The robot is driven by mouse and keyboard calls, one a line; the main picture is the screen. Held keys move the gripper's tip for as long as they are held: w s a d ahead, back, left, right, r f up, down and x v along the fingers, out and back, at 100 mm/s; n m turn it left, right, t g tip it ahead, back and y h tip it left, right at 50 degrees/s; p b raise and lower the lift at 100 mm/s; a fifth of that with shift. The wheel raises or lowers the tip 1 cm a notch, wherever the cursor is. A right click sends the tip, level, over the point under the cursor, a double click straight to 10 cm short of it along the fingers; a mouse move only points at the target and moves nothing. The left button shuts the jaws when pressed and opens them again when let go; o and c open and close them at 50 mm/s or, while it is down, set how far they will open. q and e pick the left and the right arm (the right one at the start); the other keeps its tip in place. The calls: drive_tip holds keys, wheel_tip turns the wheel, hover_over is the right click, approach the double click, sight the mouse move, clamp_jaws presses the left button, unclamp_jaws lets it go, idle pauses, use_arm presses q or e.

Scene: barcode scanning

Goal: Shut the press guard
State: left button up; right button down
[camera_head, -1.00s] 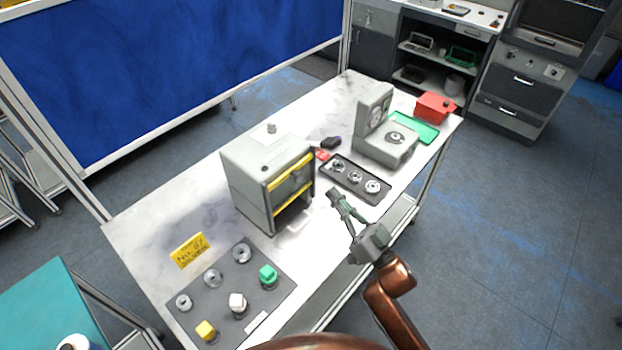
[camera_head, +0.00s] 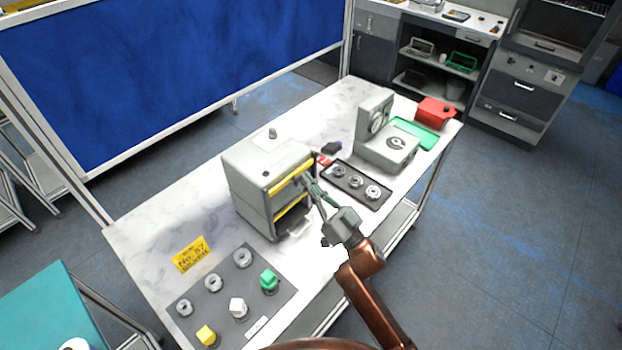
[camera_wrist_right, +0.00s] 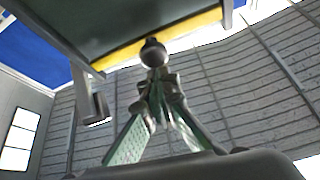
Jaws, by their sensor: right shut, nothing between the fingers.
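The press (camera_head: 262,160) is a grey box in the middle of the bench, with yellow strips along its front. The guard's upper yellow strip (camera_head: 283,183) shows high on the front face, with another yellow strip below it. My right gripper (camera_head: 301,181) is shut and empty, with its fingertips at the press front by the upper strip. In the right wrist view, the closed fingers (camera_wrist_right: 157,80) point up at a dark round knob (camera_wrist_right: 153,52) under the yellow strip (camera_wrist_right: 125,52). I cannot tell whether they touch it. My left gripper is not in view.
A black tray (camera_head: 357,196) with several metal rings lies right of the press, near my right arm. A grey device (camera_head: 388,150), green tray (camera_head: 427,142) and red box (camera_head: 435,112) stand farther right. A grey mat (camera_head: 222,310) with colored blocks lies at front left, by a yellow sign (camera_head: 191,256).

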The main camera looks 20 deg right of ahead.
drive_tip(key=shift+f, duration=0.1)
wheel_tip(320, 180, down, 10)
drive_tip(key=b, duration=0.4)
drive_tip(key=shift+b, duration=0.3)
wheel_tip(320, 180, up, 5)
drive_tip(key=p, duration=0.4)
drive_tip(key=v, duration=1.1)
drive_tip(key=shift+w+d+b, duration=0.2)
drive_tip(key=shift+d+b, duration=0.1)
drive_tip(key=shift+b, duration=0.1)
